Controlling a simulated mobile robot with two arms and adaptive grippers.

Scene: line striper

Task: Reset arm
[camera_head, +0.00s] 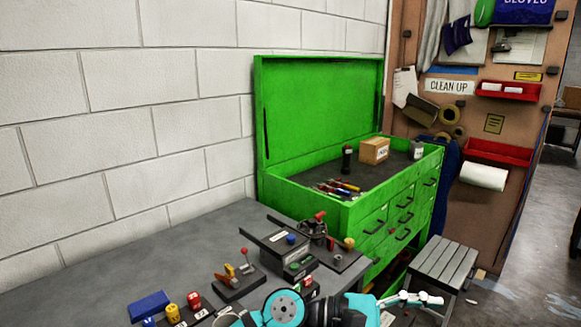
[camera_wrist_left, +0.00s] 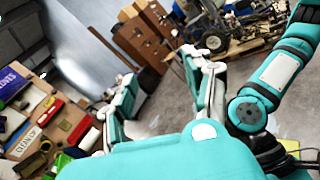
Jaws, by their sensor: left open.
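My left gripper (camera_head: 412,299) is at the bottom of the head view, right of the grey table. Its teal and white fingers point right, and it holds nothing that I can see. In the left wrist view the two fingers of this gripper (camera_wrist_left: 158,98) are spread apart with bare floor showing between them. A teal arm joint of mine (camera_head: 284,308) shows at the bottom of the head view, in front of the table edge. My right gripper is not seen.
A grey table (camera_head: 110,262) carries levers and a black device (camera_head: 285,246). An open green tool chest (camera_head: 318,115) stands behind it. A grey slatted stool (camera_head: 444,263) is close to the gripper. A tan pegboard (camera_head: 490,215) stands beyond. Open floor lies at right.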

